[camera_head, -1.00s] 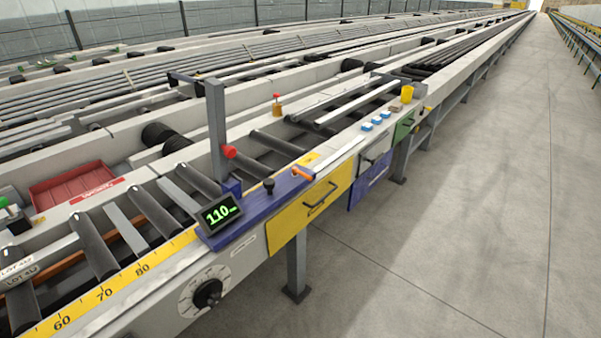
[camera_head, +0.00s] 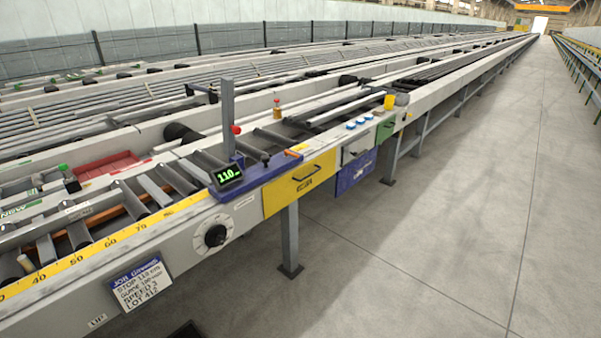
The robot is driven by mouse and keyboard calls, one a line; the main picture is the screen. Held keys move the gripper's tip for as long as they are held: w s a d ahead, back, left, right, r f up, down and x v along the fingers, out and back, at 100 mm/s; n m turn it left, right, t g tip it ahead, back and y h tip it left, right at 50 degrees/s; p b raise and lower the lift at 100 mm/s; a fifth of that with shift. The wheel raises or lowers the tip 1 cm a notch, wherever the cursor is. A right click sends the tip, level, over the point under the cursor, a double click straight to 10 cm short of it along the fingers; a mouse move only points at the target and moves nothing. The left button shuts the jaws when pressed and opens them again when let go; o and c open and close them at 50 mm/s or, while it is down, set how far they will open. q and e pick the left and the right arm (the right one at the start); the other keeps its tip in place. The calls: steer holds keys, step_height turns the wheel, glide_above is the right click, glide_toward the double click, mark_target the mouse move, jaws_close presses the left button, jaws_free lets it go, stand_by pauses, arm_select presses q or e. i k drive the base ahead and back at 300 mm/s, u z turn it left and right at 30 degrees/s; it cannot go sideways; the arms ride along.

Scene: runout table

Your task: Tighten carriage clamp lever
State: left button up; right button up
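The blue carriage (camera_head: 262,177) sits on the front rail of the runout table, right of the yellow scale. Its small display (camera_head: 228,175) reads 110. An orange lever (camera_head: 292,153) lies on the carriage's right end, and a black knob (camera_head: 265,157) stands to its left. A grey upright post (camera_head: 228,118) with a red knob (camera_head: 236,129) rises behind the display. Which of these parts is the clamp lever is not labelled, and how tight it is cannot be told. Neither of my grippers is in view.
A yellow drawer front (camera_head: 300,183), a dial (camera_head: 215,236) and a job card (camera_head: 141,284) are on the table's front side. A red tray (camera_head: 105,167) lies among the rollers. The concrete aisle (camera_head: 430,230) at right is clear.

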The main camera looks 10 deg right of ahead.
mark_target(287, 153)
steer(key=u, duration=0.4)
steer(key=k, duration=0.1)
steer(key=z, duration=1.75)
steer(key=i, duration=0.8)
steer(key=z, duration=0.85)
steer(key=i, duration=1)
steer(key=u, duration=0.6)
steer(key=i, duration=0.85)
steer(key=u, duration=0.85)
